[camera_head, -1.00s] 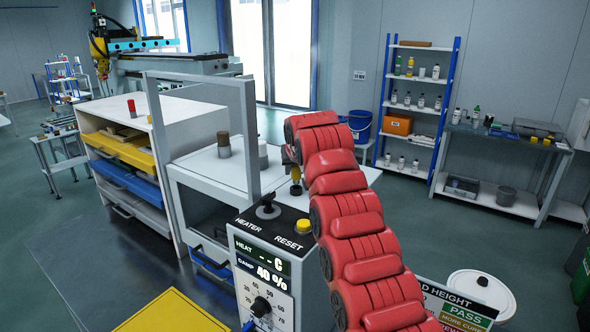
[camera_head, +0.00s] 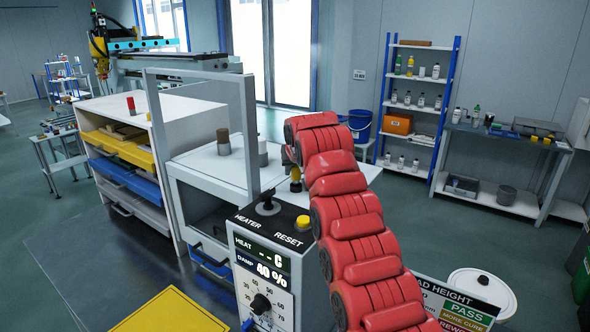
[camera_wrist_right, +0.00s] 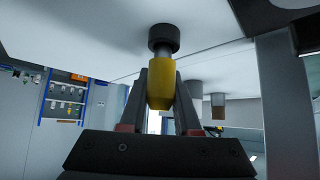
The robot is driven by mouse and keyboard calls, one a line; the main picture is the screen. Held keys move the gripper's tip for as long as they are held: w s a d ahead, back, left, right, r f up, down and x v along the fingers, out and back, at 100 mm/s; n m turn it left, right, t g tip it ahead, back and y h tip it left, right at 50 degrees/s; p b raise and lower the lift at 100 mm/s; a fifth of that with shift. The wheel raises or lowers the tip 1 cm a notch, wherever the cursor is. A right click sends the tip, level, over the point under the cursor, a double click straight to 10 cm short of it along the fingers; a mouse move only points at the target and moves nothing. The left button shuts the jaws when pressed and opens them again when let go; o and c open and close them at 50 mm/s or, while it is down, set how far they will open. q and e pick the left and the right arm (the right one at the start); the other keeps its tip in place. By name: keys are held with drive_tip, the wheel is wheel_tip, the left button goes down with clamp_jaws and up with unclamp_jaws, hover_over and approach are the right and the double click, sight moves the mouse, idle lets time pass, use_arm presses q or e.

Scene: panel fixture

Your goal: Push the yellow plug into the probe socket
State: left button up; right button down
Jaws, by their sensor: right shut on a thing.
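My right gripper (camera_wrist_right: 160,95) is shut on the yellow plug (camera_wrist_right: 160,88), which sits between its two dark fingers. In the wrist view, which shows the scene upside down, the plug's grey shaft meets a round black socket (camera_wrist_right: 163,38) on the white surface. How deep the shaft is inside it cannot be told. My left gripper is not in view.
The white bench top (camera_head: 205,165) carries a brown-topped cylinder (camera_head: 223,143) and a pale cylinder (camera_head: 262,153). A grey frame (camera_head: 248,140) stands at its front left. The heater panel (camera_head: 262,270), with a black knob and a yellow reset button (camera_head: 303,222), is in front.

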drive_tip(key=shift+f+b, duration=0.6)
drive_tip(key=shift+f, duration=0.2)
drive_tip(key=c, duration=0.5)
unclamp_jaws()
drive_tip(key=shift+c, duration=0.2)
